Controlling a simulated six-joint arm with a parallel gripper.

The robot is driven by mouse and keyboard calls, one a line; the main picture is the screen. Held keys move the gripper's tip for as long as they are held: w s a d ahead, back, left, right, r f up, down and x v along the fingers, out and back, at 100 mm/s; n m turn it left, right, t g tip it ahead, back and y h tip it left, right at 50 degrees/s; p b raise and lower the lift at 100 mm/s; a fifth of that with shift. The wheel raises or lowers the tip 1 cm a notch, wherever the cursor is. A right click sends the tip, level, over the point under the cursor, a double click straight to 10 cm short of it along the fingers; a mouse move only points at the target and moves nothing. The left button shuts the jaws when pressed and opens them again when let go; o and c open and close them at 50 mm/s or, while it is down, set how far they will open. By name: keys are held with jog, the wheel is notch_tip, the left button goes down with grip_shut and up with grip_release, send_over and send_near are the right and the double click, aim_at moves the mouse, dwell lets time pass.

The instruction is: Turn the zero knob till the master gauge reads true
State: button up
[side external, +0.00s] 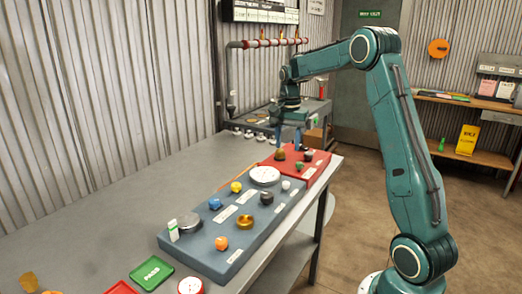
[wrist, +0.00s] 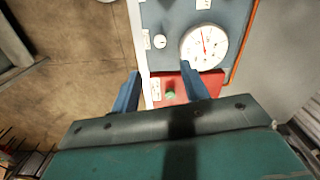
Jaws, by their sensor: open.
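A white dial gauge (side external: 265,175) with a red needle sits at the far end of a blue-grey panel (side external: 205,260); it also shows in the wrist view (wrist: 204,46). I cannot read its scale. A small white knob (side external: 286,185) is beside the gauge, also in the wrist view (wrist: 160,41). Other knobs on the panel are blue (side external: 215,204), yellow (side external: 236,187), black (side external: 266,198) and orange (side external: 221,243). The labels are too small to tell which is the zero knob. My gripper (side external: 288,143) is open and empty above the red board; its fingers (wrist: 160,70) show apart.
A red board (side external: 318,172) with several knobs adjoins the panel's far end; its green knob (wrist: 170,94) lies near my fingers. A green tray (side external: 152,272) and a red-rimmed dial (side external: 190,286) are at the near end.

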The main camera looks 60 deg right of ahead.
aim_at(286, 182)
jog(key=shift+d+f, duration=0.1)
jog(key=shift+f, duration=0.15)
notch_tip(286, 182, down, 14)
jog(key=shift+r, duration=0.25)
dwell(0.6)
grip_shut()
